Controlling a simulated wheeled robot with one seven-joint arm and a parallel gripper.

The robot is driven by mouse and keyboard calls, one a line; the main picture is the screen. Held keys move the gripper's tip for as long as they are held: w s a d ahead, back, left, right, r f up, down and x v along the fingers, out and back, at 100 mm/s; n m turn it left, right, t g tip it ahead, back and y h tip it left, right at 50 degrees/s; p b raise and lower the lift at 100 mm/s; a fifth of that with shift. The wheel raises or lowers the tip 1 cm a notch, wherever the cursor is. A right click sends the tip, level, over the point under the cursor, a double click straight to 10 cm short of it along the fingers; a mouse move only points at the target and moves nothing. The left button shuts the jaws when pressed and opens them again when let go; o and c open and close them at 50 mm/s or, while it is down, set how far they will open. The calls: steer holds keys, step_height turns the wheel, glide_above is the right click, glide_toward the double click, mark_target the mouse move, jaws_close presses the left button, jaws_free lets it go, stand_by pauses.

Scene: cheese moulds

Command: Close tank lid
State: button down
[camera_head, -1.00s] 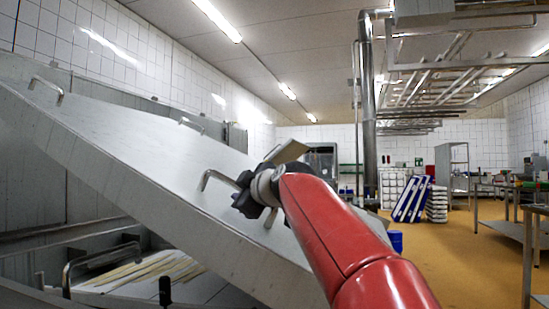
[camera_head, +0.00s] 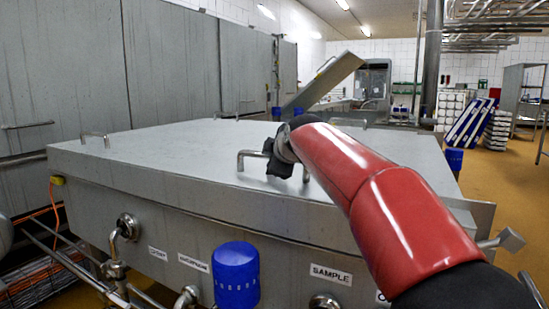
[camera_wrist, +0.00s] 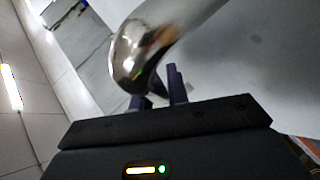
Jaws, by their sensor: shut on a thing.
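The tank lid (camera_head: 180,160) is a large flat grey steel panel. In the head view it lies level across the top of the tank (camera_head: 130,213). Bent steel handles stand on it, one at its far left (camera_head: 95,139) and one at its front edge (camera_head: 244,158). My gripper (camera_head: 277,165) is at the front handle, mostly seen from behind my red arm. In the wrist view the shiny handle (camera_wrist: 140,55) fills the space ahead of the dark fingers (camera_wrist: 160,88), which are shut on it. The inside of the tank is hidden under the lid.
A blue cap (camera_head: 237,275) and labelled pipe fittings stick out from the tank front. Another tilted grey panel (camera_head: 325,80) stands behind. Pipes and cables run at the lower left. Ochre floor (camera_head: 495,185) is open at the right.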

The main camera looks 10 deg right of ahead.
steer(key=shift+a+f, duration=0.25)
steer(key=c, duration=1.6)
jaws_free()
steer(key=shift+f, duration=0.15)
steer(key=shift+c, duration=0.2)
steer(key=shift+s, duration=0.15)
steer(key=b+v, duration=0.1)
steer(key=v, duration=0.6)
steer(key=shift+s+d+r, duration=0.1)
steer(key=shift+s+r, duration=0.2)
steer(key=shift+r, duration=0.05)
